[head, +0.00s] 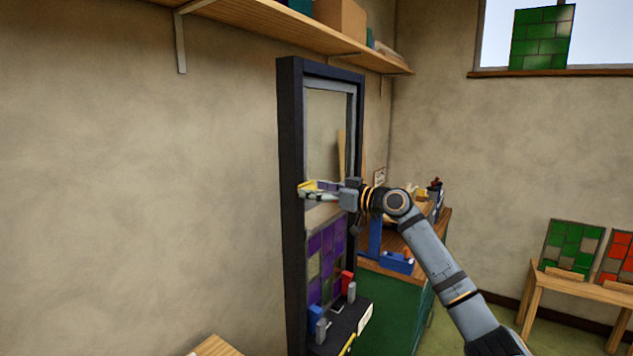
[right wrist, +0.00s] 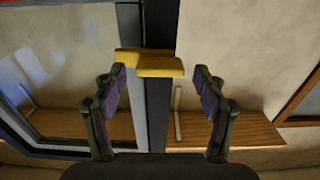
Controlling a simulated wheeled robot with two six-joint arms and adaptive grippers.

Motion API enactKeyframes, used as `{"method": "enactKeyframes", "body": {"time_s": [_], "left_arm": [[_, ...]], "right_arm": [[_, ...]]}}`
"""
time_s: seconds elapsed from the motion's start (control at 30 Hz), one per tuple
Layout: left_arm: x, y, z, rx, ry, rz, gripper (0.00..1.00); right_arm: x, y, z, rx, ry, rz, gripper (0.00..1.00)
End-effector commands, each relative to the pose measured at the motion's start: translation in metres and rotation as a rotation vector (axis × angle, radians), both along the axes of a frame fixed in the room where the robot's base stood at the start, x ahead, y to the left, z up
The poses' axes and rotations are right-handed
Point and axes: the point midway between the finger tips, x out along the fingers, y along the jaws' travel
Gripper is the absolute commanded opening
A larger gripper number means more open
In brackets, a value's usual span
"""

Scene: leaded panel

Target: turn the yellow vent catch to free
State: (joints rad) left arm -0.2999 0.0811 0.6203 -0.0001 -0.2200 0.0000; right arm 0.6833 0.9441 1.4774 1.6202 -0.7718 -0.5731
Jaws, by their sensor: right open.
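The yellow vent catch (head: 307,187) is on the dark frame (head: 291,130) of the leaded panel, at about mid height. In the right wrist view the catch (right wrist: 160,68) shows as a yellow bar lying across the frame's dark upright. My right gripper (head: 318,191) is at the catch in the head view. In the right wrist view my right gripper (right wrist: 162,78) is open, with one finger on each side of the catch and a gap to each. My left gripper is not in view.
A workbench (head: 395,275) with a blue tool (head: 396,262) stands behind. A wooden shelf (head: 300,30) runs above. The wall at left is bare.

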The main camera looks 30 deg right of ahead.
Motion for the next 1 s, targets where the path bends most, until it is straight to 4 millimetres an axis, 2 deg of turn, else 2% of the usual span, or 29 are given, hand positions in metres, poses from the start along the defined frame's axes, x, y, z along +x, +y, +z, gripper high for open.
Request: {"method": "enactKeyframes", "body": {"time_s": [0.2, 0.23, 0.6, 1.0], "left_arm": [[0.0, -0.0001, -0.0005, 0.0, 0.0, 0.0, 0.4], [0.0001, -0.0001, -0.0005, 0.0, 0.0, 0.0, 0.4], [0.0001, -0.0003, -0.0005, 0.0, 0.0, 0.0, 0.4], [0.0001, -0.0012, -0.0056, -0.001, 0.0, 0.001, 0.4]], "right_arm": [[0.0003, 0.0, -0.0007, 0.0, 0.0, 0.0, 0.72], [0.0002, 0.0, -0.0007, 0.0, 0.0, 0.0, 0.69], [0.0001, -0.0001, -0.0005, 0.0, 0.0, 0.0, 0.19], [0.0002, -0.0005, -0.0009, 0.073, 0.029, 0.0, 0.17]]}}
